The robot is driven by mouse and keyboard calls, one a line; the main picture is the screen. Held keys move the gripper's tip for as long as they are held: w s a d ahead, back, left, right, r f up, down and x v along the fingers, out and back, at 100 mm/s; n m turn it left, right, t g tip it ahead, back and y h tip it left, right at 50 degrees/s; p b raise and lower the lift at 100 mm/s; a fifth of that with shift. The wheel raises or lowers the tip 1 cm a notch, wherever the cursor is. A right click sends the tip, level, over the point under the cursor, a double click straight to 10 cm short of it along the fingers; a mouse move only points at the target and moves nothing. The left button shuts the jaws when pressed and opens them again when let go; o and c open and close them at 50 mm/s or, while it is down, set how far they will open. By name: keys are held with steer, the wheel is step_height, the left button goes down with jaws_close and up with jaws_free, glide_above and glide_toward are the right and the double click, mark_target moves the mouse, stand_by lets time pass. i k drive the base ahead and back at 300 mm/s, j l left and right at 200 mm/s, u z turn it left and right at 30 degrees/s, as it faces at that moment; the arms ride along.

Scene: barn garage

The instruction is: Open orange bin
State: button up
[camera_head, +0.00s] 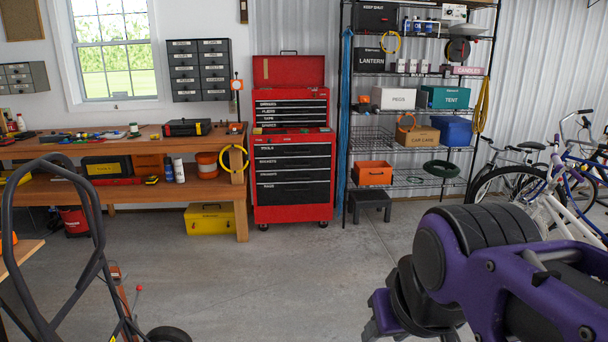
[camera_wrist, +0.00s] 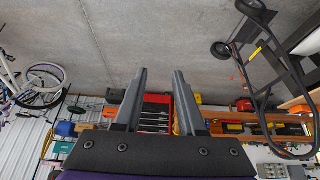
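An orange bin (camera_head: 372,173) sits on a low tier of the black wire shelf rack (camera_head: 343,120), just right of the red tool chest (camera_head: 291,150). Its front is plain orange and its top seems dark; I cannot tell whether it has a lid. In the wrist view, which is upside down, the orange bin (camera_wrist: 110,111) looks small and far off, left of the gripper's left finger. My gripper (camera_wrist: 159,72) is open, its two fingers apart with nothing between them. It is well away from the rack.
A dark step stool (camera_head: 370,203) stands before the rack. A hand truck (camera_head: 70,240) is at the left, bicycles (camera_head: 530,190) at the right. A workbench (camera_head: 120,150) holds another orange box (camera_head: 149,165) and an orange bucket (camera_head: 207,165). The middle concrete floor is clear.

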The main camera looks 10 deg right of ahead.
mark_target(370, 172)
steer(key=i+z, duration=0.4)
steer(key=i, duration=1.05)
steer(key=i+j+z, duration=0.1)
steer(key=i, duration=1.05)
steer(key=i+z, duration=0.15)
steer(key=i, duration=1)
steer(key=i+z, duration=0.15)
steer(key=i, duration=1.05)
steer(key=i+z, duration=0.15)
steer(key=i, duration=0.4)
steer(key=i+j+z, duration=0.15)
steer(key=i, duration=0.35)
